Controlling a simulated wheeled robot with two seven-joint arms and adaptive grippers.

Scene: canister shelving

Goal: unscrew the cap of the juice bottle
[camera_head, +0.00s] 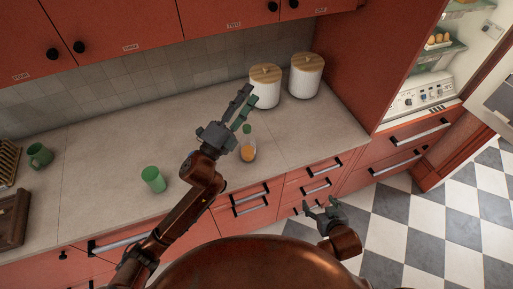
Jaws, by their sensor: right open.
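The juice bottle (247,152) stands upright on the counter near its front edge. It is clear with orange juice low inside and has a green cap (247,129) on top. My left gripper (250,93) is just left of and above the bottle in the head view, its fingers pointing up and to the right. Its fingers are apart, with nothing seen between them. It does not appear to hold the cap. My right gripper (320,203) is open and empty, in front of the drawers and right of the bottle.
Two white canisters with wooden lids (264,92) (305,78) stand at the back right of the counter (95,160). A green cup (153,179) and a green mug (40,155) stand to the left. An open fridge (440,60) is at the right. The counter between cup and mug is clear.

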